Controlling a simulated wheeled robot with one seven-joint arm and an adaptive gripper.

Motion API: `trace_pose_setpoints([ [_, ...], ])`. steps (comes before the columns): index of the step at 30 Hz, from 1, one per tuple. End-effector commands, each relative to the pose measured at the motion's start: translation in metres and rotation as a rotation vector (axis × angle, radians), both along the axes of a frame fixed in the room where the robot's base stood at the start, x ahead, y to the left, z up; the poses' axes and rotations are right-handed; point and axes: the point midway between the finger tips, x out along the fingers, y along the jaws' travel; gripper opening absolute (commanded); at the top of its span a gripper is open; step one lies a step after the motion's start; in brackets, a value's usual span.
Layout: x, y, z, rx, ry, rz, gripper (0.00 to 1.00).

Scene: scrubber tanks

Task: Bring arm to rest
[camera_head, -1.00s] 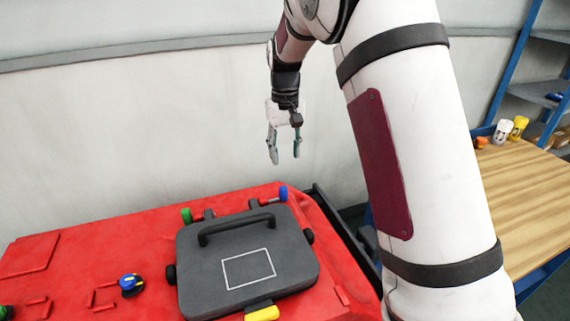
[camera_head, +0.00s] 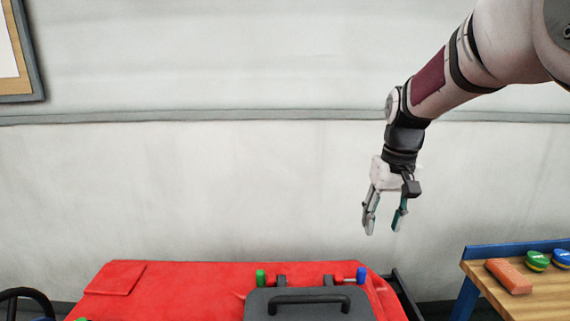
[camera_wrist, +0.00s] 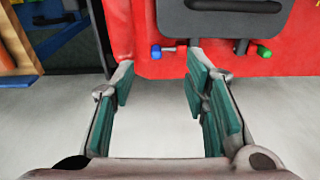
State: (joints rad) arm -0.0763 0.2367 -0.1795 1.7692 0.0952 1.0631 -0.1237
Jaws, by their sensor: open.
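My gripper (camera_head: 384,220) hangs fingers down from my arm, in front of the pale wall and above the right back part of the red scrubber tank (camera_head: 190,285). Its two fingers are spread and nothing is between them. In the wrist view my gripper (camera_wrist: 165,95) shows its teal pads apart, with bare pale surface between them. The tank's dark grey lid (camera_head: 262,305) with a black handle (camera_head: 308,297) lies below and to the left of the gripper, partly cut off by the lower picture edge.
A green knob (camera_head: 261,278) and a blue knob (camera_head: 361,275) stand at the lid's back edge. A wooden table (camera_head: 545,290) at the right bears an orange block (camera_head: 508,276) and round green and blue items. The space around my gripper is clear.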

Motion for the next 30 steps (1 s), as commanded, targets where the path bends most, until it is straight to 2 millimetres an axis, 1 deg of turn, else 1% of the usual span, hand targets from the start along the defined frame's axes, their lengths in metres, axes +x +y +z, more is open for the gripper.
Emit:
trace_pose_setpoints([
  [1, -0.018, 0.002, 0.015, 0.006, -0.020, -0.001, 0.42],
  [5, -0.061, 0.006, 0.038, 0.015, -0.058, -0.002, 0.42],
  [6, -0.075, 0.008, 0.044, 0.017, -0.070, -0.001, 0.42],
  [8, -0.095, 0.010, 0.052, 0.017, -0.089, 0.000, 0.42],
  [12, -0.143, 0.015, 0.064, 0.016, -0.133, 0.004, 0.42],
  [17, -0.197, 0.019, 0.067, 0.005, -0.182, 0.007, 0.42],
  [18, -0.210, 0.020, 0.066, 0.001, -0.195, 0.009, 0.42],
  [21, -0.240, 0.022, 0.062, -0.010, -0.227, 0.010, 0.42],
  [25, -0.270, 0.023, 0.053, -0.027, -0.258, 0.010, 0.42],
  [27, -0.282, 0.023, 0.049, -0.034, -0.270, 0.010, 0.42],
  [30, -0.291, 0.023, 0.044, -0.041, -0.280, 0.009, 0.42],
])
